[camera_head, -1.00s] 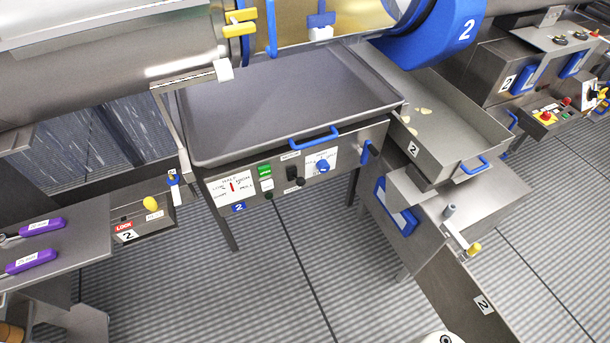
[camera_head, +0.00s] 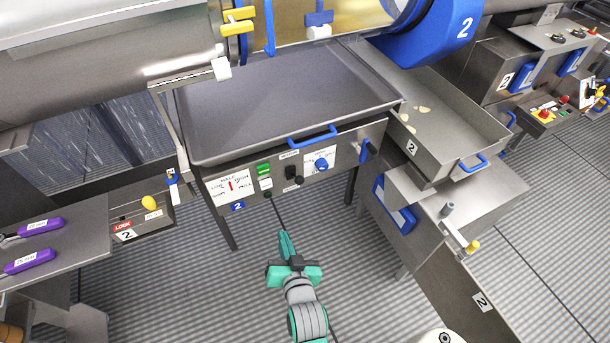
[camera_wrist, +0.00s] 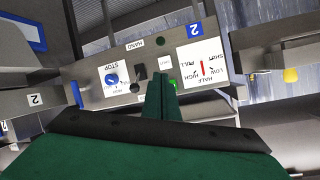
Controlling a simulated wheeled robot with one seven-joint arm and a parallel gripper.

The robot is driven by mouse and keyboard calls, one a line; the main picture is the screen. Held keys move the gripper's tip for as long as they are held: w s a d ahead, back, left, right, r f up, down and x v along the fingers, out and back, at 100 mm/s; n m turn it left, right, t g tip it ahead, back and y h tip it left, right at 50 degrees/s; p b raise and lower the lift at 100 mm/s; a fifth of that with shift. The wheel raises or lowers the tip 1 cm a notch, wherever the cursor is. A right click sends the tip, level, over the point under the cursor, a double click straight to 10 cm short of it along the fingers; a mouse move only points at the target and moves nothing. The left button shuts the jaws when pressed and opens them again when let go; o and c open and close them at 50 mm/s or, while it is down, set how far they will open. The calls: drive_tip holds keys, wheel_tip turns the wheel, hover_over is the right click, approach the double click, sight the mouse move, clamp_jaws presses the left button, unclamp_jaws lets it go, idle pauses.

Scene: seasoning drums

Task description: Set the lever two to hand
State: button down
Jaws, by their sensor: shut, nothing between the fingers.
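The black lever (camera_head: 292,174) sits on the front panel of the station marked 2, with its round knob pointing down and slightly right in the head view. In the wrist view, which shows the panel upside down, the lever (camera_wrist: 141,71) is near a label reading HAND (camera_wrist: 135,44). My gripper (camera_head: 284,236) is below and in front of the panel, shut and empty, apart from the lever. In the wrist view its green fingers (camera_wrist: 160,82) are together and point toward the panel, hiding part of it.
A blue handle (camera_head: 313,136) sticks out above. A tray with a blue handle (camera_head: 473,164) stands to the right. Floor in front of the panel is clear.

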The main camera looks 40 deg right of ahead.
sight(296, 178)
drive_tip(key=w+d+r+m, duration=0.2)
drive_tip(key=w+d+r, duration=0.1)
drive_tip(key=d, duration=0.5)
drive_tip(key=w+d+r+m+g+h, duration=0.1)
drive_tip(key=w+d+r+m, duration=0.1)
drive_tip(key=d+r, duration=0.4)
drive_tip(key=shift+w+d+r, duration=0.15)
drive_tip(key=shift+w+d, duration=0.3)
drive_tip(key=shift+d, duration=0.65)
drive_tip(key=x, duration=1)
drive_tip(key=shift+s+a+f, duration=0.3)
drive_tip(key=shift+a+f, duration=0.3)
drive_tip(key=shift+a, duration=0.2)
drive_tip(key=shift+s+a+f, duration=0.35)
drive_tip(key=shift+a+f, duration=0.2)
drive_tip(key=shift+a, duration=0.25)
drive_tip(key=shift+w+a, duration=0.1)
